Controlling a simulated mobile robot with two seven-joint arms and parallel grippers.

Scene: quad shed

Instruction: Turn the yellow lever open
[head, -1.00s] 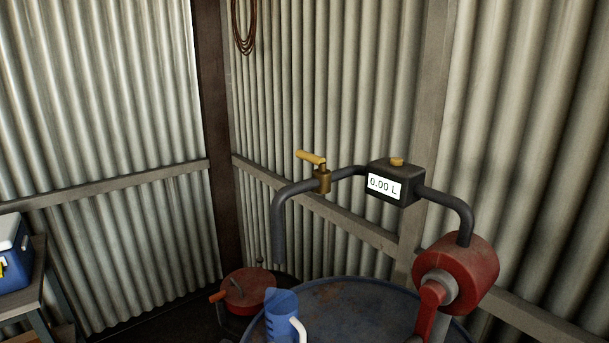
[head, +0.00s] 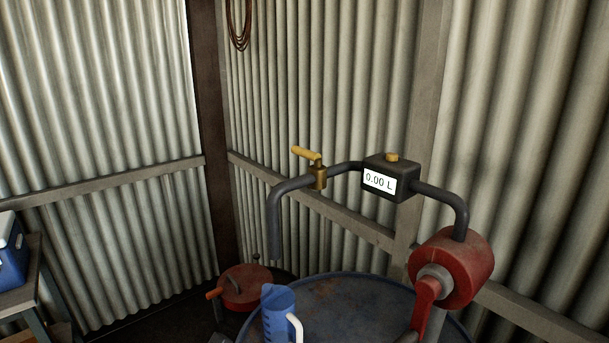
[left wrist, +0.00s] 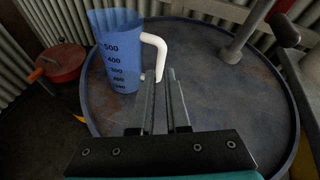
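The yellow lever (head: 306,153) sits on top of a brass valve (head: 318,178) in the dark pipe above the drum. It points to the upper left and looks crosswise to the pipe. My left gripper (left wrist: 160,76) shows only in the left wrist view. Its two fingers stand apart over the drum top, with their tips close to the white handle of the blue jug (left wrist: 117,58). I cannot tell whether they touch the handle. The lever is not in the left wrist view. My right gripper is in neither current view.
The jug stands on the blue drum (head: 345,300), below the pipe's outlet. A meter (head: 390,178) reading 0.00 L sits right of the valve. A red pump (head: 468,265) stands at the right. A red can (head: 247,287) is behind the drum, and a blue cooler (head: 12,258) is far left.

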